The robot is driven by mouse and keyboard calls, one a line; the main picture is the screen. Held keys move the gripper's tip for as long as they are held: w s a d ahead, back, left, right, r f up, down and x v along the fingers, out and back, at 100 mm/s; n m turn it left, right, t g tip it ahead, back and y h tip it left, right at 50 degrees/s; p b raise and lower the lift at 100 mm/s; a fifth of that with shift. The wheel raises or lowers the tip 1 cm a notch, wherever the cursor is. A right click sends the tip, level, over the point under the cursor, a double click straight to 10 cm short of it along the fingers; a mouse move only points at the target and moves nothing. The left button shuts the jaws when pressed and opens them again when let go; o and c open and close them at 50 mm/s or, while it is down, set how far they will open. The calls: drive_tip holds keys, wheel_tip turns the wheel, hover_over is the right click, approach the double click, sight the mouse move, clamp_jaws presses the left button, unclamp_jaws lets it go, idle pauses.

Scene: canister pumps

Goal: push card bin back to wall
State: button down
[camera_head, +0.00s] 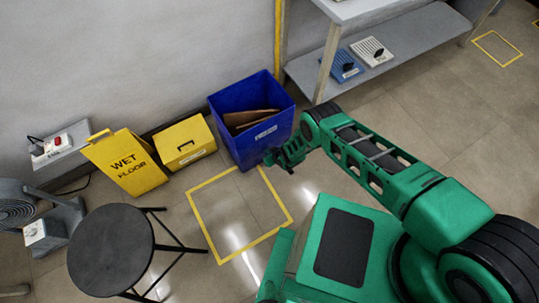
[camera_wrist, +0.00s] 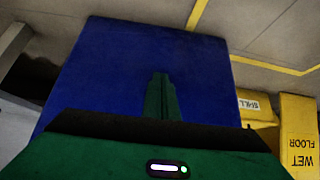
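The card bin (camera_head: 226,127) is a blue open-topped box with brown cardboard pieces (camera_head: 250,119) inside and a white label on its front. It stands upright near the wall, just behind the yellow floor square. Its blue side fills the middle of the wrist view (camera_wrist: 110,75). My gripper (camera_head: 272,158) is low at the bin's front right side in the head view. In the wrist view its green fingers (camera_wrist: 162,95) are together with nothing between them, pointing at the blue side. I cannot tell whether they touch it. The gap between bin and wall is hidden.
A yellow box (camera_head: 185,143) and a yellow wet-floor sign (camera_head: 124,163) stand left of the bin. A metal shelf (camera_head: 418,40) stands to its right. A black stool (camera_head: 111,250) is at front left. The yellow floor square (camera_head: 205,222) is empty.

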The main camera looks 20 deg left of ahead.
drive_tip(key=shift+w+a+r, duration=0.1)
drive_tip(key=shift+w+a, duration=0.55)
drive_tip(key=shift+a, duration=0.15)
drive_tip(key=shift+w+a, duration=0.75)
drive_tip(key=shift+a, duration=0.25)
drive_tip(key=shift+w+a, duration=0.75)
drive_tip(key=shift+a, duration=0.25)
drive_tip(key=shift+w, duration=0.15)
